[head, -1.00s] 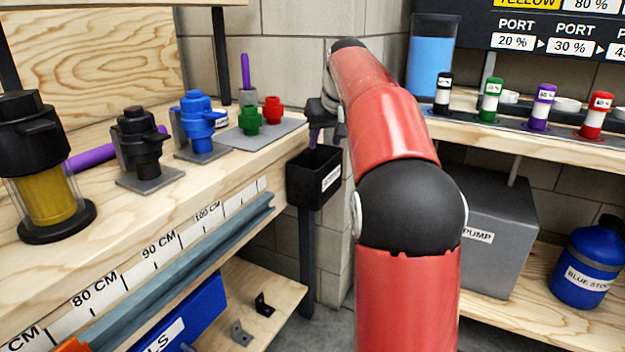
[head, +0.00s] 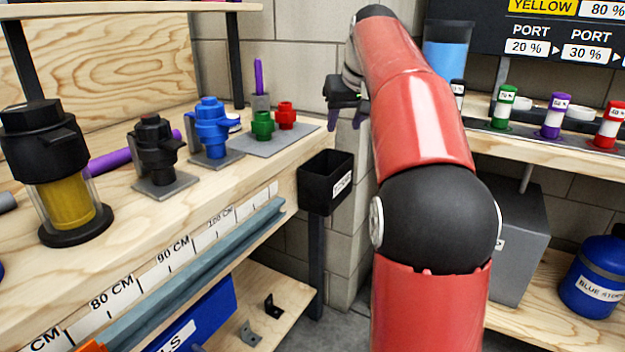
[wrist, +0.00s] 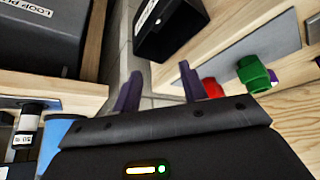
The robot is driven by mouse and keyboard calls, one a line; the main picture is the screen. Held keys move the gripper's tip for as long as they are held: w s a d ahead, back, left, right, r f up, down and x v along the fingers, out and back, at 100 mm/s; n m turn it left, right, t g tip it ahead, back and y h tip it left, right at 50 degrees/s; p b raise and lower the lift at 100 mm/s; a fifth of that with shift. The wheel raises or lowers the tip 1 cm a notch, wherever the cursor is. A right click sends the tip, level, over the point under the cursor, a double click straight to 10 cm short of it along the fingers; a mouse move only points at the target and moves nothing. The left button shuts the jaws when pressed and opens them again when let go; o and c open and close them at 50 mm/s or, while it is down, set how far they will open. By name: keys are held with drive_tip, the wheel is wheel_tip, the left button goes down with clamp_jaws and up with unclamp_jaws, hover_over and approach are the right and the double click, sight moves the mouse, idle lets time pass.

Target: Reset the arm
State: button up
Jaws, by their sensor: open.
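My red arm rises on the right of the head view and reaches toward the back wall. My gripper (head: 345,118) is at its far end, in the air above and slightly right of a small black bin (head: 318,188). In the wrist view, the gripper's two purple fingers (wrist: 162,88) are spread apart with nothing between them. The gripper is open and empty. The same bin (wrist: 168,30) shows beyond the fingers.
The left bench (head: 225,185) holds a yellow filter (head: 68,200), a black valve (head: 155,150), a blue valve (head: 211,128), and green (head: 263,125) and red (head: 286,115) fittings. The right shelf holds a blue container (head: 445,55) and capped bottles (head: 553,116). A grey pump box (head: 520,240) stands below.

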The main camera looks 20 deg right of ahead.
drive_tip(key=s+a+f+p, duration=0.1)
drive_tip(key=s+a+f, duration=0.1)
drive_tip(key=s+a, duration=0.65)
drive_tip(key=s+a+f, duration=0.4)
drive_tip(key=s+f, duration=0.4)
drive_tip(key=s, duration=0.2)
drive_tip(key=s+a+f+n+p, duration=0.1)
drive_tip(key=s+a+f, duration=0.4)
drive_tip(key=s+f, duration=0.4)
drive_tip(key=shift+s+f+y, duration=0.15)
drive_tip(key=shift+s+y, duration=0.15)
drive_tip(key=shift+s, duration=0.95)
